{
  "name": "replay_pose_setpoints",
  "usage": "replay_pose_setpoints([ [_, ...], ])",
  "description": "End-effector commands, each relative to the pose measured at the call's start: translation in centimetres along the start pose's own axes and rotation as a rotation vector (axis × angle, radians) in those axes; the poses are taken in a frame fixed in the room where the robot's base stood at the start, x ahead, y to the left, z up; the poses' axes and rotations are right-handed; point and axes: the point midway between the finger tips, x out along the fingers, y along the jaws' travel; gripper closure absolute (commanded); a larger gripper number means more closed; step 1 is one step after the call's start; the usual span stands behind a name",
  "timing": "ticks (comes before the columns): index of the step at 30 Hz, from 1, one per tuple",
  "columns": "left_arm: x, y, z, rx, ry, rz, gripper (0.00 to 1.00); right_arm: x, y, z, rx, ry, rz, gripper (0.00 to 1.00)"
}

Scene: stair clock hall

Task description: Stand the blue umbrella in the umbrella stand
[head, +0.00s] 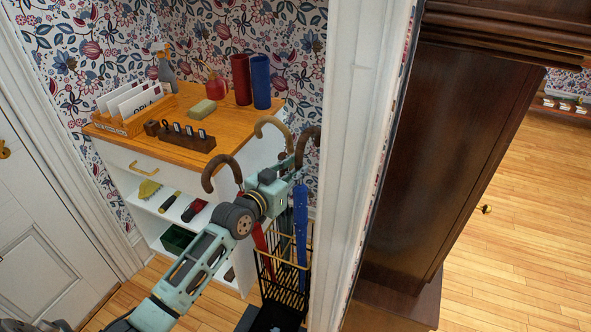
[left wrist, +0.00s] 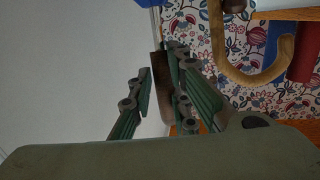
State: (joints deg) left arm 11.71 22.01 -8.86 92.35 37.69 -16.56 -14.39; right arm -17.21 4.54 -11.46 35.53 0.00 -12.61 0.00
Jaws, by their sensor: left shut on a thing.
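The blue umbrella (head: 301,225) hangs nearly upright at the right side of the umbrella stand, its dark hooked handle (head: 308,133) on top. My left gripper (head: 297,172) is shut on it just below the hook. In the left wrist view a brown shaft (left wrist: 160,85) shows between my fingers. The black wire umbrella stand (head: 287,290) has a gold rim. The blue lower part overlaps the stand; I cannot tell whether it is inside or in front of the bars. A red umbrella (head: 259,238) with a brown hook (head: 217,165) stands there. My right gripper is out of view.
A tan hooked handle (head: 271,124) rises close behind my gripper, its shaft mostly hidden. A cabinet (head: 240,146) with a wooden top holds red and blue cylinders, a bottle and a card rack. A white door frame (head: 345,170) stands close on the right.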

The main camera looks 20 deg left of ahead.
Motion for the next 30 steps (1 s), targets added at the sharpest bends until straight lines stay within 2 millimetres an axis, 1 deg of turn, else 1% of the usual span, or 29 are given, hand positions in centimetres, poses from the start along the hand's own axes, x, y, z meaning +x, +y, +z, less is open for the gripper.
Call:
replay_pose_setpoints([
  [1,0.0,0.0,-0.3,0.0,0.006,-0.001,1.0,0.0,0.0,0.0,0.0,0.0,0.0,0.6],
  [5,0.0,0.0,-0.3,0.0,0.006,-0.001,1.0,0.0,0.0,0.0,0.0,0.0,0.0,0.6],
  [6,0.0,0.0,-0.3,0.0,0.006,0.0,0.8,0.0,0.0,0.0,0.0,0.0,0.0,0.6],
  [12,0.0,0.0,-0.2,0.0,0.004,0.0,0.62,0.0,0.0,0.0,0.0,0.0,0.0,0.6],
  [20,0.0,0.0,-0.1,0.0,0.001,0.0,0.61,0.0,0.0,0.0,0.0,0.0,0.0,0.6],
  [21,0.0,0.0,0.2,-0.001,-0.005,0.001,0.61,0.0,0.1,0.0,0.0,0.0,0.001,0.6],
  [23,0.0,0.0,0.0,0.0,-0.004,0.001,0.61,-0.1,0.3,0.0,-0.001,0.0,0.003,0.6],
  [26,-0.1,-0.1,-0.8,0.0,-0.001,0.001,0.61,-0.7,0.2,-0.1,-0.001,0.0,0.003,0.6],
  [30,-0.4,-0.4,-3.1,0.001,0.001,0.003,0.61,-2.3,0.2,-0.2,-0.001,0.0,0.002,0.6],
])
